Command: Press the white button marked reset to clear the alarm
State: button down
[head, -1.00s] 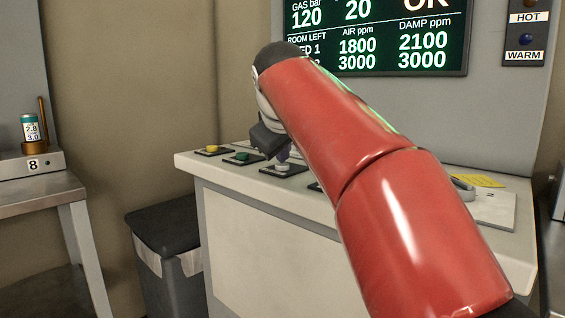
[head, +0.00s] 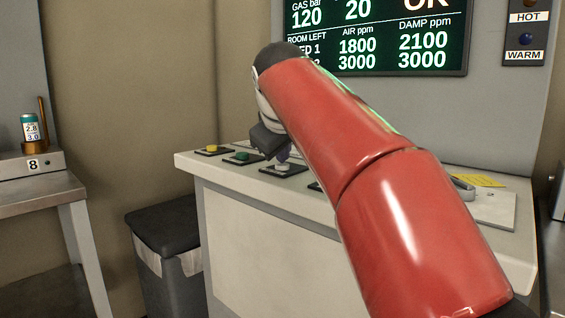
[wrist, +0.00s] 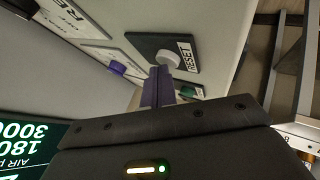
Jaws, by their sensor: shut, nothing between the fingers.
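The white reset button (head: 283,167) sits on a dark plate on the light console top (head: 320,196). In the wrist view the round white button (wrist: 168,59) shows beside its RESET label (wrist: 187,56). My gripper (head: 283,155) is shut and empty, pointing down at the button. In the wrist view my gripper's joined fingertips (wrist: 160,72) are right at the button's edge. I cannot tell whether they touch it or how far down the button is.
A green button (head: 242,156) and a yellow button (head: 212,148) lie to the left on the same console. The wrist view also shows a purple button (wrist: 117,67). A display screen (head: 375,36) hangs behind. A dark bin (head: 165,240) stands left of the console.

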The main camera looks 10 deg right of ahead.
aim_at(282, 166)
jog(key=shift+f, duration=0.6)
jog(key=shift+r+p, duration=0.3)
jog(key=shift+r, duration=0.05)
notch_tip(282, 166, up, 4)
jog(key=p, duration=0.3)
jog(key=shift+w+f, duration=0.1)
jog(key=shift+f, duration=0.15)
jog(key=shift+r+p, duration=0.5)
jog(key=shift+r, duration=0.9)
